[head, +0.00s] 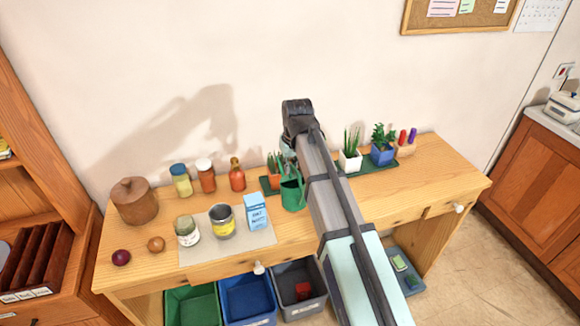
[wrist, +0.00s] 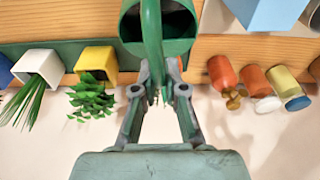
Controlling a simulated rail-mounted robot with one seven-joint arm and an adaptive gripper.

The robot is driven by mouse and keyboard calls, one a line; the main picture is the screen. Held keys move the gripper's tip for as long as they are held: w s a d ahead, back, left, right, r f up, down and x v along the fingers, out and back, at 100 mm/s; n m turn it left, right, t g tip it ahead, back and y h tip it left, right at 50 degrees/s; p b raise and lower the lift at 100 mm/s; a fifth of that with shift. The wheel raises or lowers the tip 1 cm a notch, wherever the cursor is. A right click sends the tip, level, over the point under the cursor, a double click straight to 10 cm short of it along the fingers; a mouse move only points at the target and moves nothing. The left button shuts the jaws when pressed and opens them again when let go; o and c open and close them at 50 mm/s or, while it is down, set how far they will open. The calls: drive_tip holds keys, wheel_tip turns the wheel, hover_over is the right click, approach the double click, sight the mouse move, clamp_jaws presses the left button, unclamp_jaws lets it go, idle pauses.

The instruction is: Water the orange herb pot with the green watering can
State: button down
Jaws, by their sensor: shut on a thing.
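The green watering can (head: 292,195) is at the middle of the wooden table, just in front of the orange herb pot (head: 274,183). The can looks upright. I cannot tell whether its base touches the table. My gripper (wrist: 160,88) is shut on the can's handle, and the can (wrist: 130,28) fills the top middle of the wrist view. In the head view my arm hides the gripper's fingertips. The orange pot holds a small green plant and stands on a dark green tray (head: 343,170). In the wrist view, it is hidden behind the can and gripper.
A white pot (head: 350,162) and blue pot (head: 382,154) stand right of my arm; a yellow pot (wrist: 97,63) shows in the wrist view. A sauce bottle (head: 237,180) and jars stand left of the orange pot. A blue carton (head: 257,213) and tin (head: 222,225) are front left.

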drive_tip(key=shift+w+a+r+g+h+p, duration=0.15)
drive_tip(key=shift+w+r+g+p, duration=0.3)
drive_tip(key=shift+p, duration=0.7)
drive_tip(key=shift+w+a+r+g+h+p, duration=0.15)
drive_tip(key=shift+r+g+p, duration=0.2)
drive_tip(key=shift+r+p, duration=0.55)
idle(1.5)
drive_tip(key=shift+s+d+f, duration=0.1)
drive_tip(key=shift+f, duration=0.25)
drive_tip(key=shift+s+d+f+t+b, duration=0.15)
drive_tip(key=shift+s+f+t+b, duration=0.2)
drive_tip(key=shift+f+b, duration=0.35)
drive_tip(key=shift+s+f+t+b, duration=0.2)
drive_tip(key=shift+f+t+b, duration=0.2)
drive_tip(key=shift+b, duration=0.35)
drive_tip(key=shift+r, duration=0.2)
drive_tip(key=shift+r+p, duration=2.05)
drive_tip(key=shift+r, duration=0.9)
drive_tip(key=shift+f, duration=0.1)
